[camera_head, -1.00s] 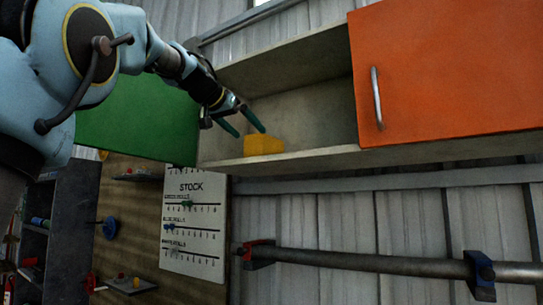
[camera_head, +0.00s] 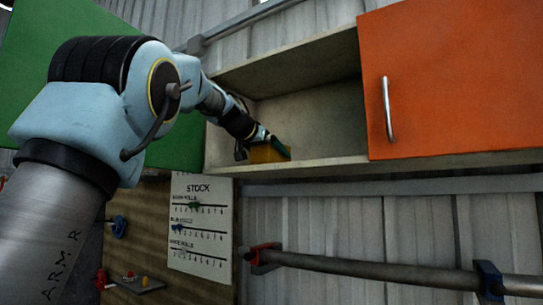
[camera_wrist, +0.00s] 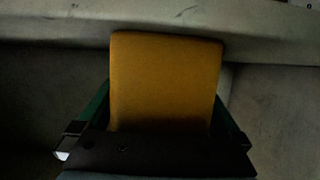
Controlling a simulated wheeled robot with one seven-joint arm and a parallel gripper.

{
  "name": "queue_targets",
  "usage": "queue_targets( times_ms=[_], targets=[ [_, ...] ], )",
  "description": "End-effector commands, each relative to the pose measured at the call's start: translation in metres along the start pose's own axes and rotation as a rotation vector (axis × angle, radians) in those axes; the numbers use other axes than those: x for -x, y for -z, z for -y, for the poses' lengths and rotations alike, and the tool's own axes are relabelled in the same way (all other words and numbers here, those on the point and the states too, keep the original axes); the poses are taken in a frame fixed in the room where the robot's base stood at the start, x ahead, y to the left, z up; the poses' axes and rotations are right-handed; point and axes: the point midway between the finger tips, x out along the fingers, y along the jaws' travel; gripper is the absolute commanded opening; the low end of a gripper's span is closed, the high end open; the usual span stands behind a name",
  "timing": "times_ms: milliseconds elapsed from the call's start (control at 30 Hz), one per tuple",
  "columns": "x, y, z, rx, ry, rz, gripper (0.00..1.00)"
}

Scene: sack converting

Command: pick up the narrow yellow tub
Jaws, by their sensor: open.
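The yellow tub (camera_head: 264,154) sits on the bottom board of the open cupboard, near its left side. In the wrist view the tub (camera_wrist: 165,80) fills the middle of the picture. My gripper (camera_head: 272,145) has reached into the cupboard and is at the tub. In the wrist view my gripper (camera_wrist: 165,115) is open, with one green finger on each side of the tub. The tub stands between the fingers. I cannot tell whether either finger touches it. The tub's near lower part is hidden by the gripper body.
The cupboard shelf (camera_head: 330,162) has bare room right of the tub. An orange door (camera_head: 455,75) with a metal handle closes off the right side. A green door (camera_head: 50,50) is on the left, behind my arm. Below are a stock chart (camera_head: 200,225) and a horizontal pipe (camera_head: 370,265).

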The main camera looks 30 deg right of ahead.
Motion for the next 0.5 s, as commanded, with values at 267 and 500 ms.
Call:
queue_targets(
  times_ms=[267, 500],
  targets=[
    [0.0004, -0.0005, 0.0000, 0.000, 0.000, 0.000, 0.81],
    [0.0006, -0.0004, 0.0000, 0.000, 0.000, 0.000, 0.54]
  ],
)
